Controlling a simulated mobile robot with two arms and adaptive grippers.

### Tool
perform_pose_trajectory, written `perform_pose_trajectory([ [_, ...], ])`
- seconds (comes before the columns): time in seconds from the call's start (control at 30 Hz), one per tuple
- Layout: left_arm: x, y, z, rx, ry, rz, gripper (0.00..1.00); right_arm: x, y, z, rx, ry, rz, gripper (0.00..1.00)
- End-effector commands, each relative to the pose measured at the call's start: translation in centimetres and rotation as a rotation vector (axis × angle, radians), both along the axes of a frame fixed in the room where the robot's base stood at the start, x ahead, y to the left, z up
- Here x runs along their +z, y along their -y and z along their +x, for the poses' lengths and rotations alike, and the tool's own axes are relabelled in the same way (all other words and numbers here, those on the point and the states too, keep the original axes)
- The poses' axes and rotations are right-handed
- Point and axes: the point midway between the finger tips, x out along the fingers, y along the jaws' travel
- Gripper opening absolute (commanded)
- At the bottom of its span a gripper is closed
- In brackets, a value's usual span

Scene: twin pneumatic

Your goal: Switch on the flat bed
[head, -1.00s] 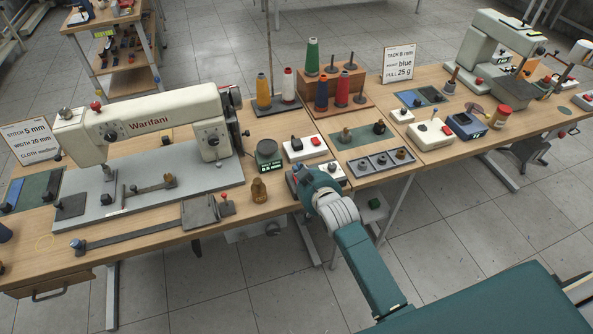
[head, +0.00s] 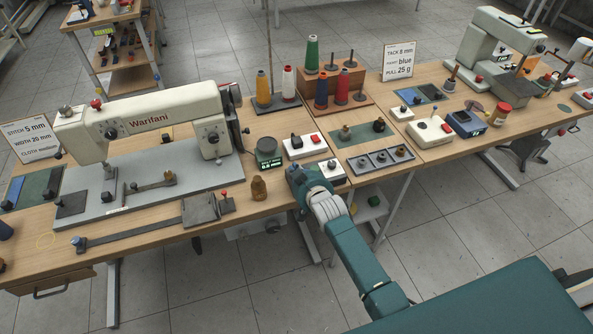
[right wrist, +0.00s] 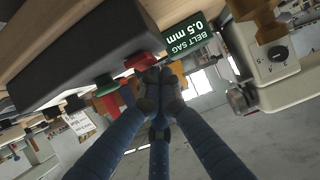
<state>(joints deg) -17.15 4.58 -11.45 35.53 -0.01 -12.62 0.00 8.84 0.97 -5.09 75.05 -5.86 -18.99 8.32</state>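The flat bed is the cream sewing machine marked Warifani (head: 150,122), standing on a grey bed plate at the left of the table. In the right wrist view, a dark box (right wrist: 85,50) carries a red button (right wrist: 143,60) and a green button (right wrist: 107,86). My right gripper (right wrist: 158,88) has its dark fingertips drawn together close by the red button; I cannot tell if they touch it. In the head view my right gripper (head: 297,174) is at the table's front edge, right of the brown bottle, and hides what is under it. My left gripper is not in view.
A white box with black and red controls (head: 304,146) and a light box (head: 332,171) are close by. The belt sag display (right wrist: 190,38) shows beyond my fingers. A brown bottle (head: 258,188) stands left of my gripper. A grey tray (head: 381,161) lies to the right.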

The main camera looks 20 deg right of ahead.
Motion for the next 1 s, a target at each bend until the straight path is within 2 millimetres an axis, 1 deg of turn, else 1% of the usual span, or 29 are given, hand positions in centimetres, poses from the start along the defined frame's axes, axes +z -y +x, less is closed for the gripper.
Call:
perform_pose_trajectory([
  [0.03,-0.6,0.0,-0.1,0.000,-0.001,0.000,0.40,-0.4,-0.1,0.7,-0.001,0.002,0.002,0.00],
  [0.27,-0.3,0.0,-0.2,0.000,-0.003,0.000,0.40,-0.2,0.0,0.5,0.000,0.000,0.001,0.00],
  [0.7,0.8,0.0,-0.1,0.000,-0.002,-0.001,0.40,-0.3,0.0,-1.0,0.000,0.001,0.001,0.00],
  [1.0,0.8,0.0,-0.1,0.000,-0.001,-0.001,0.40,-0.4,0.0,-1.1,0.000,0.001,0.001,0.00],
])
